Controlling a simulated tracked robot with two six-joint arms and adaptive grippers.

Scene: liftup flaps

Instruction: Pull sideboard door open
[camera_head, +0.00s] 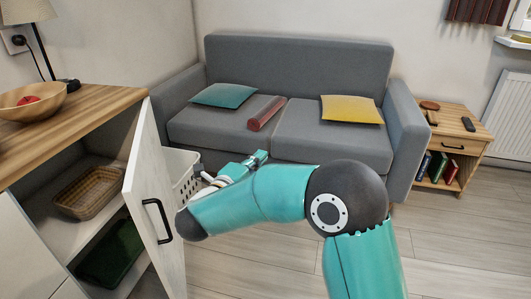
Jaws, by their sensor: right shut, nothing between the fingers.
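The sideboard (60,132) stands at the left with a wooden top. Its white door (148,195) is swung open toward the room, and its shelves show. The black door handle (157,221) is on the door's outer face. My right arm reaches across the middle from the lower right. My right gripper (262,156) is beyond the door's outer side, apart from the handle, shut with nothing seen in it. It is partly hidden by my own arm. My left gripper is not in view.
Inside the sideboard are a wicker basket (88,192) and a dark green item (113,254). A bowl (32,102) sits on top. A white basket (187,183) stands behind the door. A grey sofa (300,64) and side table (453,143) are farther back. Floor is clear at right.

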